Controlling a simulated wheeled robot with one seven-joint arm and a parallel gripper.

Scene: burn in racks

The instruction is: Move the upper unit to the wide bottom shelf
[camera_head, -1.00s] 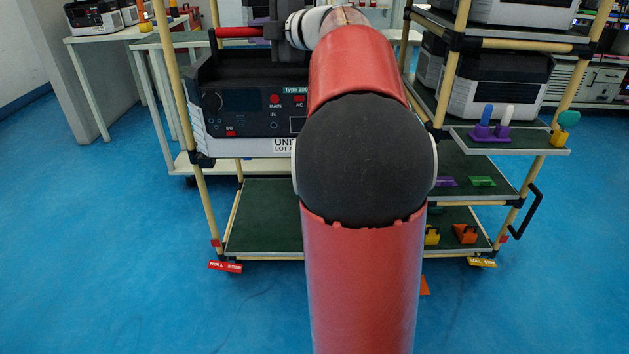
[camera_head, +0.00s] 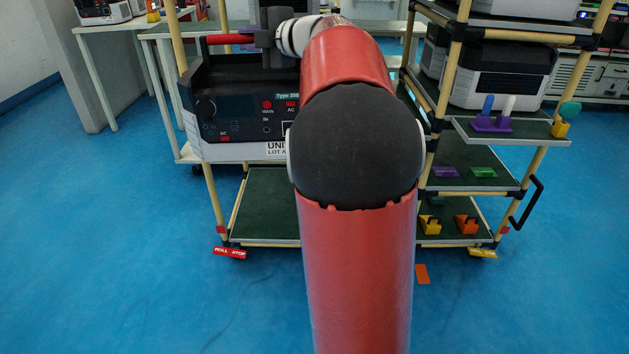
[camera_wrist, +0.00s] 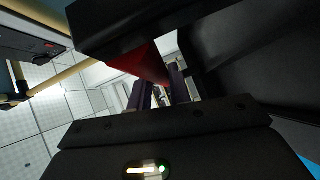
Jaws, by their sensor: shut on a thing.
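The unit (camera_head: 245,108) has a black top, a white base, a "Type 200" label and a front panel with red buttons. It hangs level by its red handle bar (camera_head: 226,39), at the left side of the rack and over its left post. My gripper (camera_head: 268,42) is shut on this handle; my red arm hides its fingertips and the unit's right part. In the wrist view red (camera_wrist: 142,62) shows between the dark jaws. The wide bottom shelf (camera_head: 268,205) is dark green, low in the rack; its visible left part is bare, its middle hidden by my arm.
On the right, a grey-white unit (camera_head: 500,75) stands on a rack shelf. A small side shelf (camera_head: 512,137) holds purple, white and teal-topped items. Purple, green, yellow and orange holders (camera_head: 467,224) sit on the lower right shelves. Open blue floor (camera_head: 150,260) lies in front.

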